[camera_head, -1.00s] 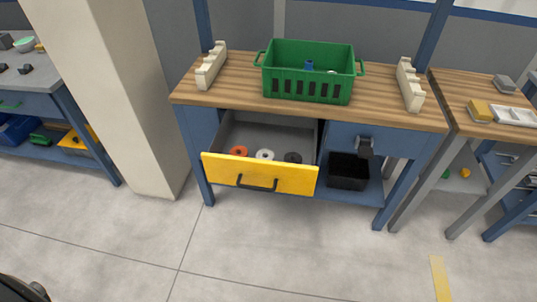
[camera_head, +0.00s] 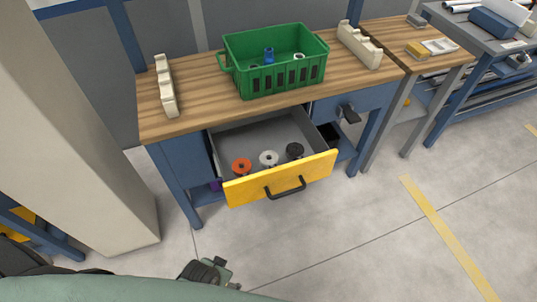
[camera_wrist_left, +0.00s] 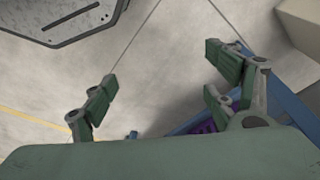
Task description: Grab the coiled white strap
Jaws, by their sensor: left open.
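The coiled white strap (camera_head: 268,158) lies in the open drawer (camera_head: 282,180), between an orange coil (camera_head: 241,166) and a black coil (camera_head: 295,150). The drawer has a yellow front with a dark handle. My left gripper (camera_head: 208,272) is low in the head view, below and in front of the drawer and well apart from the strap. In the left wrist view its green fingers (camera_wrist_left: 158,75) are spread with only floor between them. The strap is not seen in that view. My right gripper is in neither view.
A green crate (camera_head: 276,80) holding a blue part and other pieces stands on the wooden bench (camera_head: 205,98) above the drawer. Cream notched racks stand at left (camera_head: 166,88) and right (camera_head: 359,46). A pale pillar (camera_head: 75,130) rises at left. The floor ahead right is clear.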

